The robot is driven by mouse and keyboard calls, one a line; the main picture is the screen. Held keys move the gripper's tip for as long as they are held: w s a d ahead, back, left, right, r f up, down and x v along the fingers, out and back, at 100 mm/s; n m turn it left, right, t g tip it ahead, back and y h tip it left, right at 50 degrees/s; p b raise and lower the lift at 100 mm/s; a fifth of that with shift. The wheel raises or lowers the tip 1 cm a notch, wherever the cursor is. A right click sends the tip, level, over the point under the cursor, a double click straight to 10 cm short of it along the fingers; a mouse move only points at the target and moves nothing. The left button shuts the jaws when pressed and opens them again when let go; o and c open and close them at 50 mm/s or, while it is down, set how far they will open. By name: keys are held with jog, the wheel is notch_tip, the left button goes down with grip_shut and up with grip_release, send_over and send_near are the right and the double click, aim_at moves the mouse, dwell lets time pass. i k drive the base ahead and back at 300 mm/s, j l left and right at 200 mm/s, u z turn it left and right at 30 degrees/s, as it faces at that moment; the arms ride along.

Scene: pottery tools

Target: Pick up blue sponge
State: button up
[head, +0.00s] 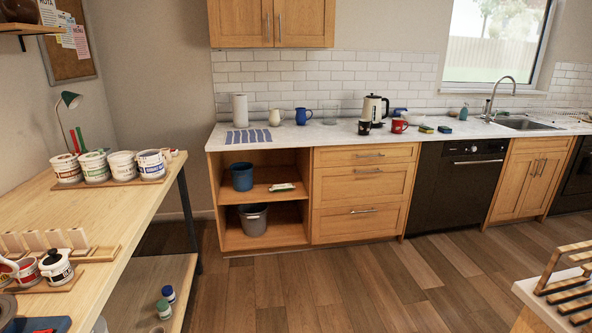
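A small blue sponge (444,129) with a paler yellowish edge lies flat on the white countertop (340,138), left of the sink. A similar sponge (426,129), yellow and dark green, lies just left of it with a small gap. Both are far off and small, so their details are hard to tell. My gripper is not in view, and nothing in the frame covers the sponges.
On the counter stand a red mug (399,126), a kettle (375,107), a soap bottle (463,113) and the sink (525,124). A wooden workbench (122,215) with pots is at left; a rack (570,290) sits at lower right. The floor between is clear.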

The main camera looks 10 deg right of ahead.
aim_at(445, 130)
jog(key=i, duration=1.9)
jog(key=i+z, duration=0.25)
jog(key=i, duration=0.3)
jog(key=i+z, duration=0.25)
jog(key=i, duration=0.3)
jog(key=i+j+z, duration=0.25)
jog(key=i, duration=0.3)
jog(key=i+l+z, duration=0.1)
jog(key=i+z, duration=0.75)
jog(key=k+j, duration=0.05)
